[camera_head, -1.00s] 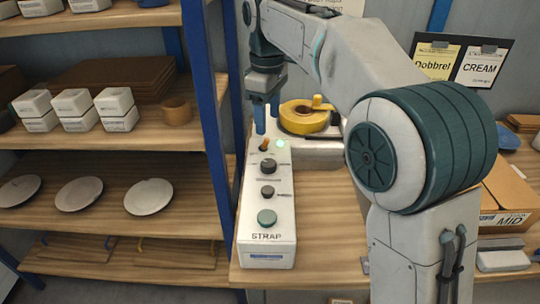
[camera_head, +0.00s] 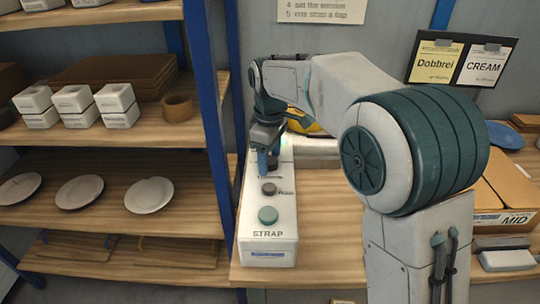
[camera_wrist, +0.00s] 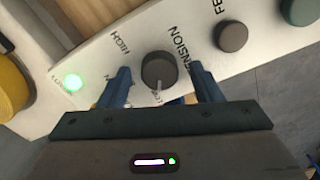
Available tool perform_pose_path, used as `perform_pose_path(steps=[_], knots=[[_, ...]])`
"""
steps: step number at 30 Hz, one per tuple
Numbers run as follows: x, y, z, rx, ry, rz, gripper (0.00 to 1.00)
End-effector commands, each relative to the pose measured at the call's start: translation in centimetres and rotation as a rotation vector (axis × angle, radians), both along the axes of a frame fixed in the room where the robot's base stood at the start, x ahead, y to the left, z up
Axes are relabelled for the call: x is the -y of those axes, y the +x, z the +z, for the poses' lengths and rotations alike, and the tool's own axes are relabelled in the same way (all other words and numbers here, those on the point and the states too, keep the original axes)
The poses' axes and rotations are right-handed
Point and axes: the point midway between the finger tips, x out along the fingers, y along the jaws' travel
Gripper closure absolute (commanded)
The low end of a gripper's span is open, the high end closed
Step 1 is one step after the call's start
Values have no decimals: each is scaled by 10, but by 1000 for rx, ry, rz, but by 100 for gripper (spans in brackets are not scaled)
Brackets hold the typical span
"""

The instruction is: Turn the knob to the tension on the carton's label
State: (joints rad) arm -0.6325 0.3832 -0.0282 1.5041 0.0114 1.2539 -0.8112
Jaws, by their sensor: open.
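The dark TENSION knob (camera_wrist: 158,70) is on the white strap machine (camera_head: 268,240). In the wrist view its pale pointer mark faces down the picture, toward my palm. In the head view my gripper (camera_head: 266,163) hides this knob. The carton (camera_head: 510,190) at right has a label (camera_head: 515,219) reading MID.
A second dark knob (camera_head: 268,188) and a green button (camera_head: 267,215) sit nearer on the panel. A green light (camera_wrist: 73,82) glows. A yellow roll (camera_wrist: 10,88) is behind the panel. A blue shelf post (camera_head: 212,130) stands close left. Bare table lies right of the machine.

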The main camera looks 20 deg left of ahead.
Motion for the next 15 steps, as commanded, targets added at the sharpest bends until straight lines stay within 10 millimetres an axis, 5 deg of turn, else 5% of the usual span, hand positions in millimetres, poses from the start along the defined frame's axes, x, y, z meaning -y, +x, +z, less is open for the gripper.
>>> perform_pose_path(steps=[2,7,15], knots=[[0,0,0,0,0,0,41],[0,0,0,0,0,0,86],[0,0,1,-1,-1,-14,86]])
